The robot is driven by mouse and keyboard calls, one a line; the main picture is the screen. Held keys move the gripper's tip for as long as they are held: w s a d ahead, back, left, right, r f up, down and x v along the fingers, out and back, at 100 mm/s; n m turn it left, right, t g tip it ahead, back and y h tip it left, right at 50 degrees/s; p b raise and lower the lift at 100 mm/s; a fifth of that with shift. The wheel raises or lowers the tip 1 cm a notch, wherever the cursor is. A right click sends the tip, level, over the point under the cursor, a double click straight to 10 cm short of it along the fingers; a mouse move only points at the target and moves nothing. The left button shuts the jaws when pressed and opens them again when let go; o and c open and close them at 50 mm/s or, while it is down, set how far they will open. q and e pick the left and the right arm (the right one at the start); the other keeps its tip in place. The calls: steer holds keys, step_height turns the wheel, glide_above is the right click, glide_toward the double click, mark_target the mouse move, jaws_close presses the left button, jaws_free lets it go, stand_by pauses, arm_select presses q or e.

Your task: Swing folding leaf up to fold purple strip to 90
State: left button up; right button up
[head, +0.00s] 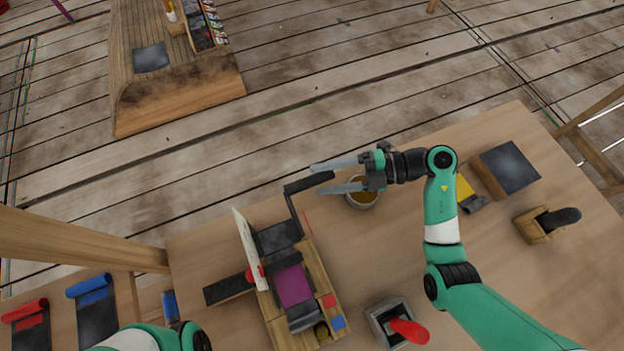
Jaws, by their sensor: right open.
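The purple strip (293,285) lies flat on the wooden folding device (318,273) at the lower middle of the head view. A dark plate, seemingly the folding leaf (277,237), sits just beyond it. A black cranked handle (300,185) rises from the leaf's right side. My right gripper (318,179) is open, its two fingers pointing left. The free end of the handle shows between the fingertips; I cannot tell whether they touch it. My left arm shows only in part at the bottom left, and its gripper is out of view.
A pale upright board (248,248) stands along the device's left side. A cup (362,194) stands under my right gripper. A grey box with a red handle (408,331) is right of the device. A dark-topped block (510,167) and a wooden holder (540,224) are farther right.

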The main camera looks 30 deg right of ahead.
mark_target(312, 181)
steer(key=x, duration=0.3)
steer(key=shift+a+b, duration=0.15)
steer(key=shift+b, duration=0.15)
jaws_close()
stand_by(1.2)
